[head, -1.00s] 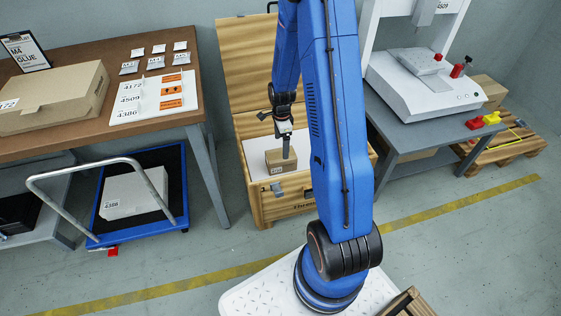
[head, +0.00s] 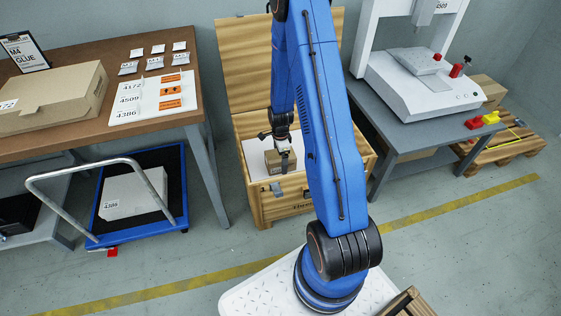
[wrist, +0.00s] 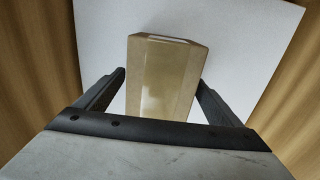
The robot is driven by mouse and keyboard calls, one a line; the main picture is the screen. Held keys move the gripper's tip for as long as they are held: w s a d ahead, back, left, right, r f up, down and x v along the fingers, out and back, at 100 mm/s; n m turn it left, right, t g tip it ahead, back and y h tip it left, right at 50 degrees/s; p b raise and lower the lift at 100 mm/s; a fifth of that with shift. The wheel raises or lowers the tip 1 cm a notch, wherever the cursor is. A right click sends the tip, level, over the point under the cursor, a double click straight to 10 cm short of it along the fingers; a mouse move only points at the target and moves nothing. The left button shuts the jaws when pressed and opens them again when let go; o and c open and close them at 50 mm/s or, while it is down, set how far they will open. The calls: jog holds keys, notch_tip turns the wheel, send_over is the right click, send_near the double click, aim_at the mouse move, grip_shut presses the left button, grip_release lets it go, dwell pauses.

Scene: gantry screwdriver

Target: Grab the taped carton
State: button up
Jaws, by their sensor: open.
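A small tan carton (head: 272,163) lies in the open wooden crate, on its white bottom. In the wrist view, the carton (wrist: 160,95) shows a glossy strip along its top, like clear tape. My gripper (head: 284,168) is inside the crate opening, over the carton, and hides part of it in the head view. In the wrist view, my gripper (wrist: 161,78) is open, with one finger on each side of the carton. A gap shows on both sides, and the carton's lower end is hidden behind the gripper body.
The wooden crate (head: 285,208) has its lid raised at the back, and its walls stand close around the gripper. A brown workbench (head: 100,125) stands left, a grey table with a white machine (head: 425,85) right. A blue cart (head: 165,215) stands front left.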

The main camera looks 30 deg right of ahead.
notch_tip(320, 180, down, 2)
jog(key=shift+c, duration=0.3)
jog(key=c, duration=1.4)
jog(key=shift+r, duration=0.1)
